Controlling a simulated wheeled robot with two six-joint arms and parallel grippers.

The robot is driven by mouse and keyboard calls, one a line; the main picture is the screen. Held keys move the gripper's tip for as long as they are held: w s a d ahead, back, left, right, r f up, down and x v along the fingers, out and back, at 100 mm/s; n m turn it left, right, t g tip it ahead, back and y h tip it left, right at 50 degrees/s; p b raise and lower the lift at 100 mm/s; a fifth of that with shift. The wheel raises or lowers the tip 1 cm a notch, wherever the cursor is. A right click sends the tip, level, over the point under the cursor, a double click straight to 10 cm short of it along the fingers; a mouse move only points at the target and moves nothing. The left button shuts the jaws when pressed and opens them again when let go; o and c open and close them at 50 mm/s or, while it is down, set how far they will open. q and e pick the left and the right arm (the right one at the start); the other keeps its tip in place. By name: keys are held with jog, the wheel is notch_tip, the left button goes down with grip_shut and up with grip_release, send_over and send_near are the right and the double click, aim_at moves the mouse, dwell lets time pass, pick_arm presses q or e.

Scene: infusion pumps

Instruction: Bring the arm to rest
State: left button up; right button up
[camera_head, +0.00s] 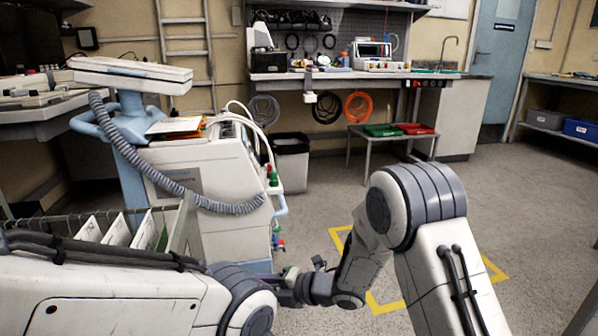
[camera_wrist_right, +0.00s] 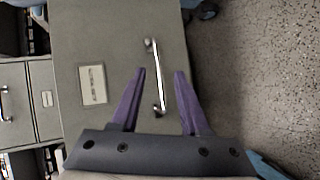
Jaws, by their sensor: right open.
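My right arm (camera_head: 420,220) comes in from the right in the head view and bends down and left, its gripper end partly hidden behind my left arm (camera_head: 110,295). In the right wrist view my right gripper (camera_wrist_right: 160,72) shows two purple fingers spread apart. A metal bar handle (camera_wrist_right: 163,80) on a grey cabinet front (camera_wrist_right: 100,55) appears between the fingers; I cannot tell whether they touch it. Nothing is visibly gripped. My left arm crosses the lower left of the head view, and its gripper does not show.
A white medical cart (camera_head: 225,190) with a coiled hose stands at the left, behind a file rack (camera_head: 185,235). A yellow floor marking (camera_head: 385,305) lies below my right arm. A workbench (camera_head: 350,75) stands at the back. The floor (camera_head: 540,200) at right is clear.

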jog(key=s+d+r+m+t+h+p, duration=0.35)
jog(key=d+r+m+h, duration=0.45)
jog(key=m, duration=0.4)
jog(key=s+d+r+m+g+h+p, duration=0.1)
jog(key=s+d+r+m+g, duration=0.2)
jog(key=s, duration=0.5)
jog(key=s+d+r+m+g+h+p, duration=0.1)
jog(key=s+d+m+g+h, duration=0.1)
jog(key=s+m, duration=0.5)
jog(key=s+d+r+m+g+h+p, duration=0.1)
jog(key=s+d+r+m+g, duration=0.15)
jog(key=s, duration=0.75)
notch_tip(320, 180, up, 38)
jog(key=p, duration=3.8)
jog(key=shift+s+d+f, duration=0.25)
jog(key=shift+s+d, duration=0.05)
jog(key=shift+s, duration=0.1)
